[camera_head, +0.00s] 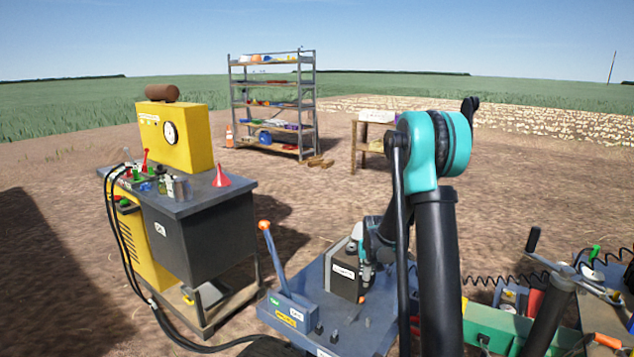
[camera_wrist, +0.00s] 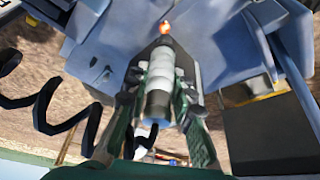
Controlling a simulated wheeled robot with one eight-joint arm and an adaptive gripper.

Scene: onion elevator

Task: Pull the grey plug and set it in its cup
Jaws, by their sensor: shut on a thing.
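My gripper (camera_wrist: 160,88) is shut on a light grey cylinder with darker bands, which looks like the grey plug (camera_wrist: 160,66). The plug lies lengthwise between the two fingers in the wrist view. In the head view my gripper (camera_head: 366,272) is low over the blue bench (camera_head: 345,325), beside a dark box with a white label (camera_head: 343,272). My own arm and the box hide much of that spot, so the plug's lower end and whether it is seated cannot be told. I cannot make out its cup for certain.
A lever with an orange knob (camera_head: 264,225) rises from a blue-grey block at the bench's left. Small dark pegs stand on the bench front. A yellow machine (camera_head: 180,135) is on a cart at left. Green gear and coiled cables lie right. A shelf (camera_head: 272,105) stands behind.

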